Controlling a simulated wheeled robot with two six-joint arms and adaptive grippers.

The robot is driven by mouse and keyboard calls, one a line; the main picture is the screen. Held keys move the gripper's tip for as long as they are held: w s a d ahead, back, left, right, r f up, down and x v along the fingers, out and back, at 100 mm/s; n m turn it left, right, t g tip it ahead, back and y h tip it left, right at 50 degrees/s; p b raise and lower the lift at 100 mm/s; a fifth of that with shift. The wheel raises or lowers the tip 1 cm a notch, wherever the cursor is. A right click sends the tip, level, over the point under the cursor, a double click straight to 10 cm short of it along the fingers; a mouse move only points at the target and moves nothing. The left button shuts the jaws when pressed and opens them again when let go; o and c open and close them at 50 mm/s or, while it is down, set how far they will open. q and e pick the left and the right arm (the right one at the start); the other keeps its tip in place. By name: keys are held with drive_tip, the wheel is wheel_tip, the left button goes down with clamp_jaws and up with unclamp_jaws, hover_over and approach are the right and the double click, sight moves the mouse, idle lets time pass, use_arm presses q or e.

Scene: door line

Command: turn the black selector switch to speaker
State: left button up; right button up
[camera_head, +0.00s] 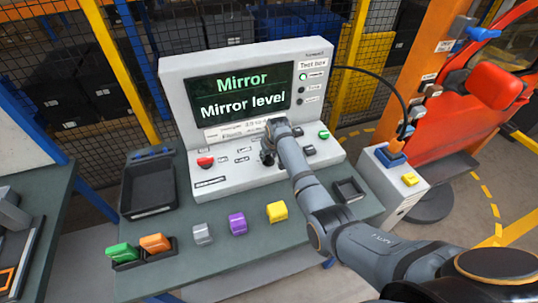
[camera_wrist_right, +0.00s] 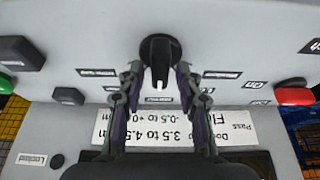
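The black selector switch (camera_wrist_right: 160,50) is a round knob with a bar handle on the grey sloping panel of the test box (camera_head: 240,172). Its white mark points down in the wrist view, toward a small label partly between my fingers. Two more labels sit to its left and right; their words are too small to read. My right gripper (camera_wrist_right: 156,80) is open, with one fingertip on each side of the handle's lower end; contact cannot be told. In the head view my right gripper (camera_head: 270,150) mostly hides the switch. My left gripper is not in view.
The screen (camera_head: 243,92) reads "Mirror" and "Mirror level". A red button (camera_head: 205,161), a green button (camera_head: 323,134) and dark buttons sit on the panel. Coloured blocks, including a yellow one (camera_head: 277,211), stand on the table before it. A black tray (camera_head: 150,187) lies left.

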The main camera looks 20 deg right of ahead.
drive_tip(key=c, duration=0.5)
clamp_jaws()
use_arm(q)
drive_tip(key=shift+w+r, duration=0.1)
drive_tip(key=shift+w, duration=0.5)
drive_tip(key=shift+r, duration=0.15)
use_arm(e)
drive_tip(key=shift+r+m+h+p, duration=0.1)
drive_tip(key=shift+m+h+p, duration=0.2)
drive_tip(key=shift+m+p, duration=0.35)
drive_tip(key=shift+a+m+h, duration=0.1)
drive_tip(key=shift+m+h, duration=0.2)
drive_tip(key=shift+m, duration=0.45)
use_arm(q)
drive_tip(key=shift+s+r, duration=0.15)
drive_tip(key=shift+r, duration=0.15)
use_arm(e)
drive_tip(key=shift+m+h, duration=0.5)
drive_tip(key=shift+m, duration=0.9)
drive_tip(key=shift+g, duration=0.3)
